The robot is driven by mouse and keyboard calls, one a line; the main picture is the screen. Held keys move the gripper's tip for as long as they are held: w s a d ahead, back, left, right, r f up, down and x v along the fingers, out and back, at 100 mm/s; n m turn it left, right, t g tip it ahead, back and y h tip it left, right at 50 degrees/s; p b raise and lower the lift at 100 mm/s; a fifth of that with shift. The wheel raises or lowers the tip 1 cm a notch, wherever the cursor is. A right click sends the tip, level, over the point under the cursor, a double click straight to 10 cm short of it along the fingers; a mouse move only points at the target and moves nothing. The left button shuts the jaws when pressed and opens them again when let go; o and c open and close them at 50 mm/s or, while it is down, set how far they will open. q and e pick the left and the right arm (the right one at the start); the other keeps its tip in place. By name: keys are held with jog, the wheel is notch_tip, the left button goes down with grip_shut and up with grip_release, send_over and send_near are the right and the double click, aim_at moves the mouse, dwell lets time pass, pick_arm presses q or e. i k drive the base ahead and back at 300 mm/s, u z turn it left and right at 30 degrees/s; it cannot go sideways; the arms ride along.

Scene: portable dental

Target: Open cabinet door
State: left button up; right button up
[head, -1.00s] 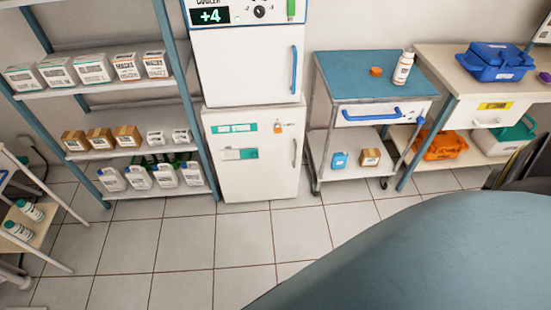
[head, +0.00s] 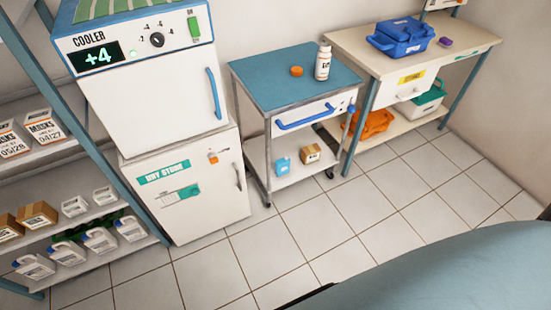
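Two white cabinets are stacked against the wall in the head view. The upper one is a cooler (head: 150,98) with a "+4" display, a dial and a vertical blue door handle (head: 213,93). The lower one is a white "dry store" cabinet (head: 205,212) with a grey vertical handle (head: 238,176) at its right edge and an orange tag (head: 212,157). Both doors look shut. Neither of my grippers is in view.
A blue-topped trolley (head: 285,75) with a blue drawer handle stands right of the cabinets. A bench (head: 450,50) with boxes is further right. A shelf rack (head: 75,150) is at left. A blue padded surface (head: 460,275) fills the lower right. Tiled floor (head: 300,245) is clear.

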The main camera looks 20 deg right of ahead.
aim_at(223, 201)
jog(key=z, duration=0.2)
jog(key=i, duration=1)
jog(key=u, duration=0.2)
